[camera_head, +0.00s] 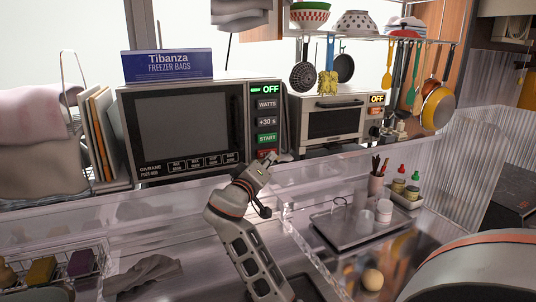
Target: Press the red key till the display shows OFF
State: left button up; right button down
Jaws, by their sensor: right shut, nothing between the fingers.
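A microwave (185,130) stands at the back left with a key panel on its right side. My left gripper is out of view.
A toaster oven (334,122) to the right also has a display (376,99) reading OFF. A freezer bag box (168,64) lies on the microwave. A grey tray (345,228) with cups sits to the right of my arm. Pans and utensils hang above.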

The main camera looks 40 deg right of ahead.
jog(key=shift+s+a, duration=0.15)
jog(key=shift+s, duration=0.35)
jog(key=s, duration=0.1)
jog(key=s+a, duration=0.1)
jog(key=s, duration=0.1)
jog(key=s+p, duration=0.1)
jog(key=shift+s+a, duration=0.25)
jog(key=shift+s, duration=0.1)
dwell(0.8)
